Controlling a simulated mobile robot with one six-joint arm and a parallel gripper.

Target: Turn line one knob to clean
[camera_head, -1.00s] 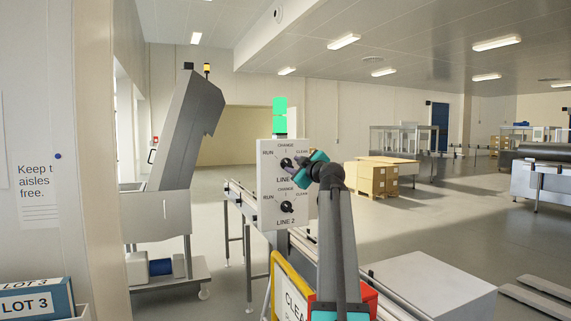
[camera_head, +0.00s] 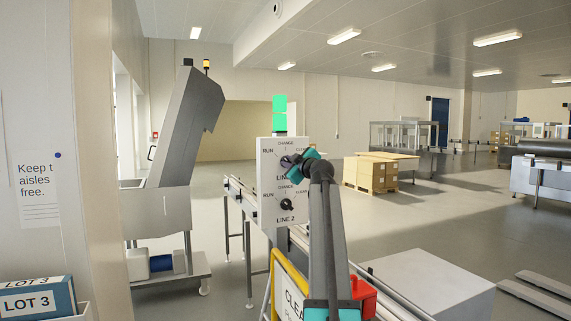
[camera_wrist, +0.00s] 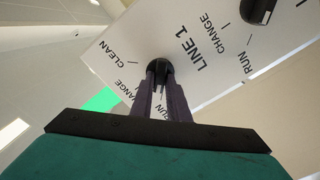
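The white control panel (camera_head: 265,215) stands upright, with the LINE 1 dial above the LINE 2 dial. Each has RUN, CHANGE and CLEAN marks. My gripper (camera_head: 291,165) is at the upper, line one knob (camera_head: 286,160), partly covering it in the head view. In the wrist view the two dark fingers of my gripper (camera_wrist: 162,84) lie on either side of the black line one knob (camera_wrist: 160,67) and appear closed on it. The fingers hide its pointer, so I cannot tell which mark it faces. The line two knob (camera_head: 287,205) is free; it also shows in the wrist view (camera_wrist: 261,10).
A green stack light (camera_head: 279,113) is lit above the panel. A conveyor (camera_head: 240,190) runs behind it. A yellow-framed sign (camera_head: 289,290) and a red box (camera_head: 365,296) stand below, close to my arm.

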